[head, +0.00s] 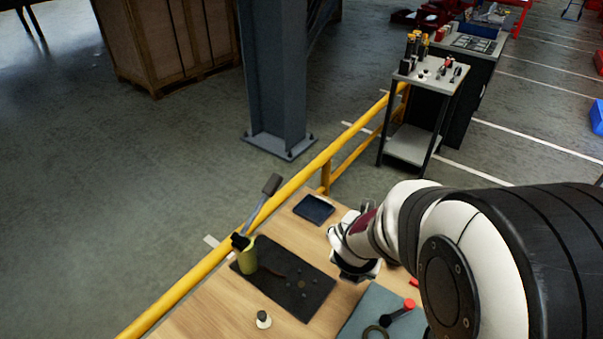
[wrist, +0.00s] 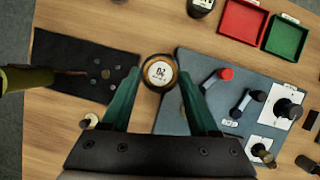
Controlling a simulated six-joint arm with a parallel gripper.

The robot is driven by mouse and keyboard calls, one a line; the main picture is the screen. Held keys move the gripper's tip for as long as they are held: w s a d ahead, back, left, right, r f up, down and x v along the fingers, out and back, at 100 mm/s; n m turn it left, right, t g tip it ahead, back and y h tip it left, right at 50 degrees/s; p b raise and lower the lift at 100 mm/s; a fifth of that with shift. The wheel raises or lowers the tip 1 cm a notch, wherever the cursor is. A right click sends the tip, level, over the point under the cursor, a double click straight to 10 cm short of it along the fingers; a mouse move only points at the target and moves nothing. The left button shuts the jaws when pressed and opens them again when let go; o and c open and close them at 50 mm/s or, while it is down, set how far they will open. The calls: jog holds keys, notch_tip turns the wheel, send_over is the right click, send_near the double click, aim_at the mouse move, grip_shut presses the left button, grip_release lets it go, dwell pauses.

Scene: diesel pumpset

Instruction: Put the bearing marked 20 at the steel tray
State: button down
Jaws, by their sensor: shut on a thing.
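The bearing (wrist: 158,73) is a round piece with a dark, brownish rim and a pale label. Its marking looks like 20 seen upside down. My gripper (wrist: 159,77) has its two green fingers on either side of the bearing and is shut on it. In the head view my gripper (head: 355,268) is over the wooden bench, between the black mat and the grey mat, and the bearing is hidden there. A dark blue-grey tray (head: 313,208) lies at the far end of the bench and looks empty. I cannot tell surely that it is the steel tray.
A grey mat (wrist: 170,118) holds red- and black-ended parts. Red (wrist: 243,20) and green (wrist: 287,36) trays stand beyond. A yellow rail (head: 215,262) borders the bench.

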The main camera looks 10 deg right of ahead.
dwell(0.5)
jog(key=w, duration=1.4)
send_over(314, 210)
jog(key=s, duration=0.1)
jog(key=f, duration=0.4)
jog(key=shift+a, duration=0.35)
jog(key=shift+r, duration=0.1)
jog(key=shift+f, duration=3.7)
jog(key=shift+f, duration=0.25)
